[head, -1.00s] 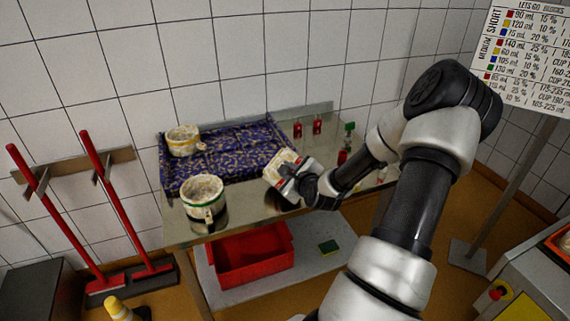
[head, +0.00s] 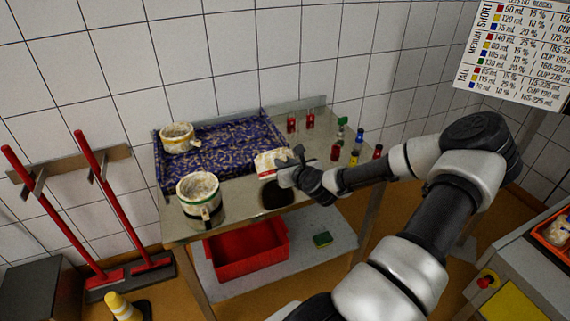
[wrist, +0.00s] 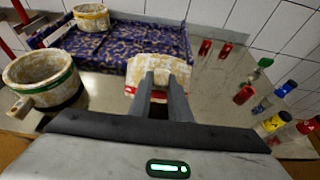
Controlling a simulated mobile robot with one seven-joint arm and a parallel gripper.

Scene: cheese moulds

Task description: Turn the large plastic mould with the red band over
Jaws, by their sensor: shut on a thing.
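The mould with the red band (head: 268,163) is cream-coloured with crusty residue. My gripper (head: 288,172) is shut on its right side in the head view and holds it above the steel table, over a dark shadow. In the wrist view the mould (wrist: 158,73) is between the fingertips (wrist: 160,85), with its red band low, at finger height. The fingers hide part of its wall. I cannot tell which end is its open one.
A green-banded mould (head: 199,190) stands at the table's front left. A yellow-banded mould (head: 178,138) sits on the blue patterned cloth (head: 225,150) at the back left. Bare steel (head: 240,196) lies between.

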